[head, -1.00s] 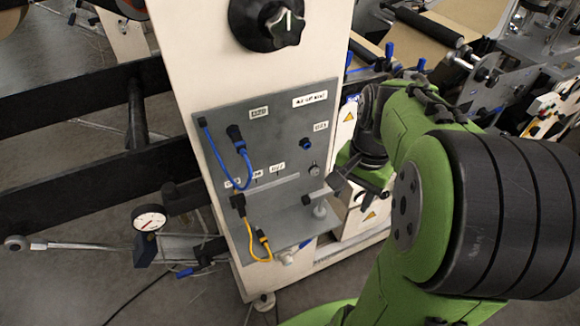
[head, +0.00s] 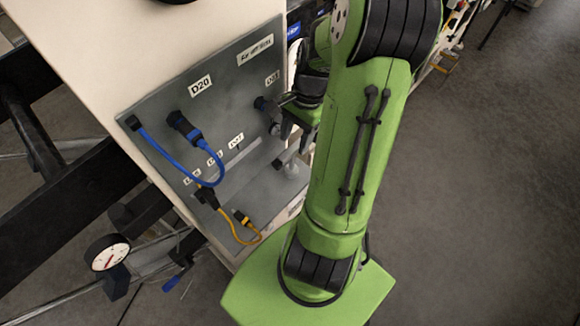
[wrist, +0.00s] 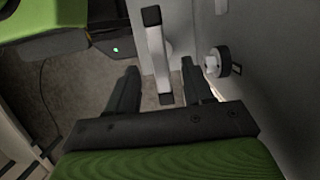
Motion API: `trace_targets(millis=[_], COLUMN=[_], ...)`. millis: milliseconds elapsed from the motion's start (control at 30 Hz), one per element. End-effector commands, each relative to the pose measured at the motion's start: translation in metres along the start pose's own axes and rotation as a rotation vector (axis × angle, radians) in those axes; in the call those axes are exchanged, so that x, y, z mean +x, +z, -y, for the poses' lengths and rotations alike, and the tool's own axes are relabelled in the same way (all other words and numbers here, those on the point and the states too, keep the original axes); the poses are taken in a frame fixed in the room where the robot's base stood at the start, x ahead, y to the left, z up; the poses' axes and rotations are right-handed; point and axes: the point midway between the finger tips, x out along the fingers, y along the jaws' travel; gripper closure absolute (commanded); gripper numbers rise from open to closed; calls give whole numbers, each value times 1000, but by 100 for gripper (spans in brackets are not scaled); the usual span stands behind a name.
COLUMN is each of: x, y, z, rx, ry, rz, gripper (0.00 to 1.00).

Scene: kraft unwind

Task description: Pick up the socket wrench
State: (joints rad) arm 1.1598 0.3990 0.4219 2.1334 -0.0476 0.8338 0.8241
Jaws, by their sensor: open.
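I cannot make out a socket wrench for certain. In the wrist view, a pale bar with black ends (wrist: 157,55) stands out near a grey panel, in line with the space between my fingers. Whether it is the wrench or a fixture on the panel, I cannot tell. My gripper (wrist: 159,68) is open, one finger to each side of the bar's lower part. No contact shows. In the head view my gripper (head: 296,132) is beside the panel's right part, partly hidden by my arm. A dark-ended bar (head: 279,163) shows just below it.
The grey panel (head: 160,112) carries a blue cable (head: 160,155) and a yellow cable (head: 231,229). A round knob (wrist: 217,60) is close to my right finger. A dial gauge (head: 107,253) and dark rails (head: 45,215) are at left.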

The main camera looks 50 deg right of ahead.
Motion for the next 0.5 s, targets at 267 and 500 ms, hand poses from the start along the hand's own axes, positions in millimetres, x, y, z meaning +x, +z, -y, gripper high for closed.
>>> trace_targets(millis=[267,500], x=[46,63], y=[1,1], z=[2,2], rx=[-2,-2], ry=[2,1], rz=[4,-2], gripper=[49,49])
